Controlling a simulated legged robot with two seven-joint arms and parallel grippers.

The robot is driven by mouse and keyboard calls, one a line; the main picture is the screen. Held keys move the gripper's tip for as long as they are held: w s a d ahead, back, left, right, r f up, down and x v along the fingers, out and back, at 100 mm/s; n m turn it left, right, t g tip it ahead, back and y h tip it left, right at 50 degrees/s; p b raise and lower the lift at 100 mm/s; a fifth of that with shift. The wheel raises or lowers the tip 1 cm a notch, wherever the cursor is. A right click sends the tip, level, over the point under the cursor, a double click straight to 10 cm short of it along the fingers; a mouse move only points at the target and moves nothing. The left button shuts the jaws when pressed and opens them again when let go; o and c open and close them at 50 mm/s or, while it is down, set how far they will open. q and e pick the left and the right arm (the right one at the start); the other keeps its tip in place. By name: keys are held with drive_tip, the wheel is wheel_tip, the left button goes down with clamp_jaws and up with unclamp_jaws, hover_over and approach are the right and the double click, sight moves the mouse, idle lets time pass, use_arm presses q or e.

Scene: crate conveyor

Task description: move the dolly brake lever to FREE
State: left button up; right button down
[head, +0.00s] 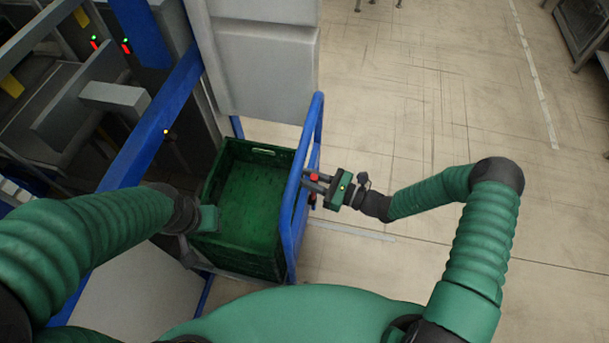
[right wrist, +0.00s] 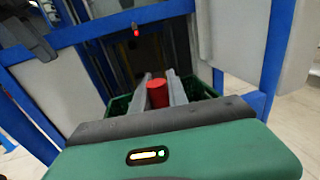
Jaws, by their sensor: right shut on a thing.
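The brake lever's red knob (head: 314,177) shows at the right side of the dolly's blue frame (head: 299,195). My right gripper (head: 313,182) reaches in from the right and is shut on the knob. In the right wrist view the red knob (right wrist: 157,93) sits between the two grey fingers of this gripper (right wrist: 159,80). The rest of the lever is hidden, and no FREE marking is readable. My left gripper (head: 190,250) is over the left edge of the green crate; its fingers are mostly hidden, so their opening is unclear.
The empty-looking green crate (head: 209,185) stands inside the blue frame. Blue beams (head: 150,125) and grey machine panels (head: 265,60) rise at the left and behind. The tiled floor (head: 420,110) to the right is clear.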

drive_tip(key=shift+r, duration=0.1)
idle(0.7)
drive_tip(key=shift+s+a+n+p, duration=0.15)
drive_tip(key=shift+s+n+p, duration=0.2)
drive_tip(key=shift+s+n, duration=0.25)
drive_tip(key=shift+s+a+f+n+p, duration=0.1)
drive_tip(key=shift+s+a+n+p, duration=0.1)
drive_tip(key=shift+s+n, duration=0.35)
drive_tip(key=shift+s+a+f+n+p, duration=0.1)
drive_tip(key=shift+s+a+n+p, duration=0.1)
drive_tip(key=shift+s+n, duration=0.3)
drive_tip(key=shift+s+a+f+n+y, duration=0.15)
drive_tip(key=shift+s+f+n+y, duration=0.1)
drive_tip(key=shift+s+n, duration=0.3)
drive_tip(key=shift+s+a+f+n+y, duration=0.15)
drive_tip(key=shift+s+f+n+y, duration=0.1)
drive_tip(key=shift+s+n, duration=0.25)
drive_tip(key=shift+s+a+f+n, duration=0.15)
drive_tip(key=shift+s+f+n, duration=0.1)
drive_tip(key=shift+s+n, duration=0.25)
drive_tip(key=shift+s+a+f+n, duration=0.1)
drive_tip(key=shift+s+f+n, duration=0.1)
drive_tip(key=shift+s+n, duration=0.25)
drive_tip(key=shift+w, duration=0.1)
drive_tip(key=c, duration=1.3)
unclamp_jaws()
drive_tip(key=shift+d, duration=0.1)
